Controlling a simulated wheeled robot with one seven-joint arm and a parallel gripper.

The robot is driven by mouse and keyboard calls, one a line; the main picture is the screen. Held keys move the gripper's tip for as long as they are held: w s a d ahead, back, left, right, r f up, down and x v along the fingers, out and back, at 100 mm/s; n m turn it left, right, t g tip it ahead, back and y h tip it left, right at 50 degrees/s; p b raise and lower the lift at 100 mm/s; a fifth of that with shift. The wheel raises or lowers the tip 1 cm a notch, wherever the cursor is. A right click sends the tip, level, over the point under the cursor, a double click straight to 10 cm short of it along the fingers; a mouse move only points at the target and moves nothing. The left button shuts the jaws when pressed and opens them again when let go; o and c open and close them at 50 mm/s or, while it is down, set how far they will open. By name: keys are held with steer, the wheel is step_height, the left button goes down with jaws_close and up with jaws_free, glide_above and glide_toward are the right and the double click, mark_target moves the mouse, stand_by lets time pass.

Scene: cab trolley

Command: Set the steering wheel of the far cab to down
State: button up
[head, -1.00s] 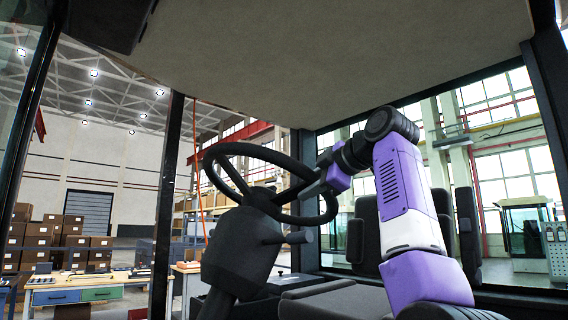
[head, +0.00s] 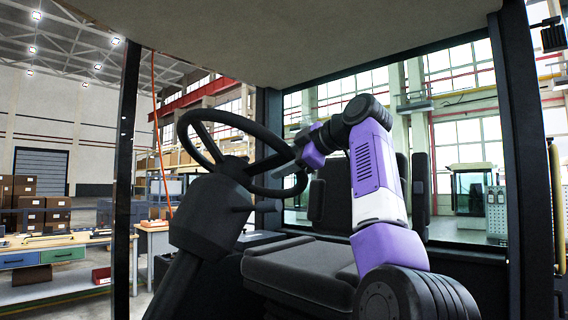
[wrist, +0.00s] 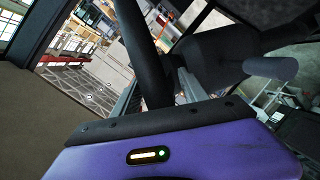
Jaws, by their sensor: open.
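The black steering wheel (head: 234,170) sits tilted on a thick dark column (head: 205,215) inside the cab in front of me, in the head view. My gripper (head: 289,168) is at the wheel's right side, close to the rim. In the wrist view, the rim (wrist: 146,50) runs between the two fingers of my gripper (wrist: 158,92), which look apart, not clamped. Whether a finger touches the rim cannot be told. The column and a stalk (wrist: 270,68) also show there. The fingertips are small and partly hidden in the head view.
The dark seat (head: 305,270) is behind and right of the wheel. Cab posts (head: 128,160) and the low roof (head: 330,40) bound the space. Another cab (head: 472,190) stands beyond the window at right. A workbench (head: 50,255) and stacked boxes (head: 35,200) are outside at left.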

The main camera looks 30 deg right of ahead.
steer(key=b+v, duration=0.1)
steer(key=v, duration=0.7)
steer(key=shift+b, duration=0.35)
steer(key=shift+f, duration=0.1)
